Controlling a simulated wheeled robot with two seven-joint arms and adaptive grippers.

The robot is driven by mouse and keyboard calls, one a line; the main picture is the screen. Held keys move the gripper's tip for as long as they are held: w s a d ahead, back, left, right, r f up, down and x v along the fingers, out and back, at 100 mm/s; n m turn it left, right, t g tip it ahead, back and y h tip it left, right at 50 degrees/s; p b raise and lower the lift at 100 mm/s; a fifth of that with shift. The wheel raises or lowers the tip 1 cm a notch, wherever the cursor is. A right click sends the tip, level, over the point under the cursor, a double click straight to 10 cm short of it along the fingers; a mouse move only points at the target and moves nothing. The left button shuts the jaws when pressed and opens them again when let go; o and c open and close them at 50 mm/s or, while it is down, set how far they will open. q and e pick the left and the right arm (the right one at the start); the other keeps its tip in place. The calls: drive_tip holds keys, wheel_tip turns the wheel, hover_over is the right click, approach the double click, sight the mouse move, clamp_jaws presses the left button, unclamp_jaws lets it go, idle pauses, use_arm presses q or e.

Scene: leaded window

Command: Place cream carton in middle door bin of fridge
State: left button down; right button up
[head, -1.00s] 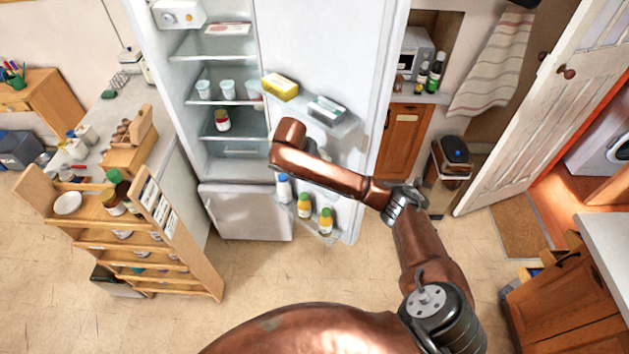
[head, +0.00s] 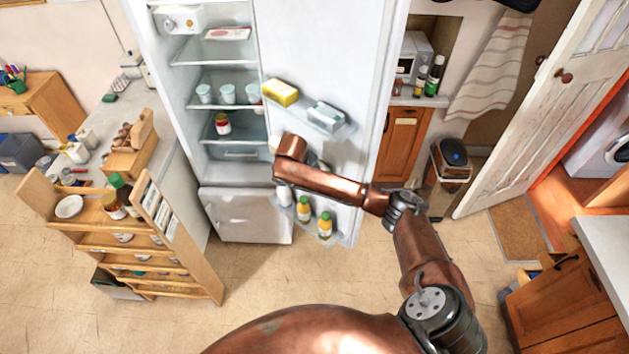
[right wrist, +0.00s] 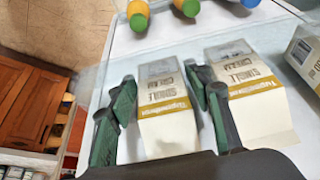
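In the right wrist view a white single cream carton (right wrist: 165,110) with a gold-brown band stands between the green finger pads of my right gripper (right wrist: 165,92). In the head view my right arm reaches to the middle of the open fridge door (head: 345,60), between the upper and lower bins. The arm hides most of the middle bin and the gripper there. My left gripper is not in view.
The upper door bin (head: 345,130) holds a yellow box (head: 281,92) and a grey-white tub (head: 326,117). The lower bin holds several bottles (head: 325,224). Fridge shelves (head: 215,55) are left of the door. A wooden shelf trolley (head: 195,275) stands on the left.

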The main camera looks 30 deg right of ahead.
drive_tip(key=shift+o, duration=1.1)
drive_tip(key=shift+r, duration=0.1)
drive_tip(key=shift+a+r, duration=0.1)
drive_tip(key=shift+r, duration=0.1)
drive_tip(key=p+v, duration=0.1)
drive_tip(key=v, duration=1)
drive_tip(key=shift+r, duration=0.3)
drive_tip(key=shift+a, duration=0.2)
